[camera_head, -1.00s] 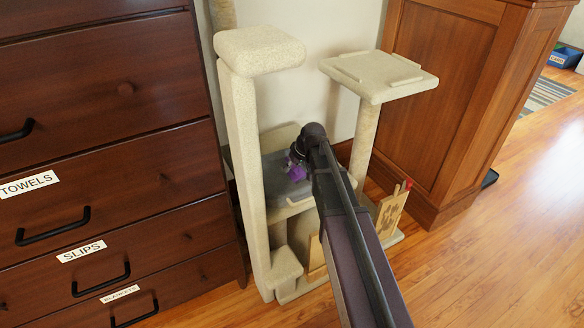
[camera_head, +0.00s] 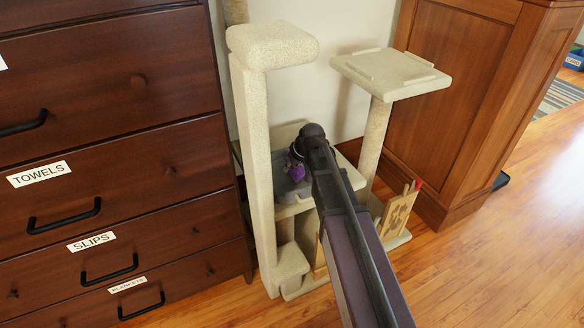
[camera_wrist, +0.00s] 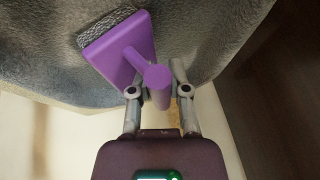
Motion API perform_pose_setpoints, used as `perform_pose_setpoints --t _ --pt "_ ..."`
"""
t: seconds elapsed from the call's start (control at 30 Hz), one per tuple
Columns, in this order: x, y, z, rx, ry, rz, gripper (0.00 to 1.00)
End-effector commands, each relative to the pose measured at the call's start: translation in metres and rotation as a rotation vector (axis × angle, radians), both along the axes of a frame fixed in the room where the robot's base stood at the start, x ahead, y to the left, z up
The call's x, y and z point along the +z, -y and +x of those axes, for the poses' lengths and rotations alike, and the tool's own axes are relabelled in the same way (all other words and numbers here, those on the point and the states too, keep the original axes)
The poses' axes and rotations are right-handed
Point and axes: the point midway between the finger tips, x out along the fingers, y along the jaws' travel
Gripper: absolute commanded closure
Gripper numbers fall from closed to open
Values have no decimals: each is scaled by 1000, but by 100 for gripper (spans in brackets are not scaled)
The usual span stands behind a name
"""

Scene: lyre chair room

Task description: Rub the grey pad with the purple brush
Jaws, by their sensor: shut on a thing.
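The purple brush (camera_wrist: 117,48) has a flat purple back, a handle and grey bristles. My gripper (camera_wrist: 160,90) is shut on its handle in the wrist view. The bristle side faces the grey pad (camera_wrist: 215,30) and appears to be against it, though the exact contact is hard to tell. In the head view the brush (camera_head: 294,169) is a small purple shape at the end of my arm, over the grey pad (camera_head: 281,185) on the cat tree's middle shelf. My arm hides the pad's right part and the gripper's fingers there.
The cat tree has a thick left post (camera_head: 257,150) and a raised right platform (camera_head: 391,72) close around my arm. A dark dresser (camera_head: 120,130) stands left, and a wooden cabinet (camera_head: 455,100) right. The wooden floor (camera_head: 510,240) is clear at right.

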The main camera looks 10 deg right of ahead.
Motion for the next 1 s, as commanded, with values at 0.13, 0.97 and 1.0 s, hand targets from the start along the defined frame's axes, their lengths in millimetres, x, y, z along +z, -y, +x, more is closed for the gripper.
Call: perform_pose_setpoints --t 0.13,0.97,1.0 --pt "0 -1 0 0 0 1 100" --pt "1 -36 -11 0 0 0 100" --pt "1 -36 -11 0 0 0 100"
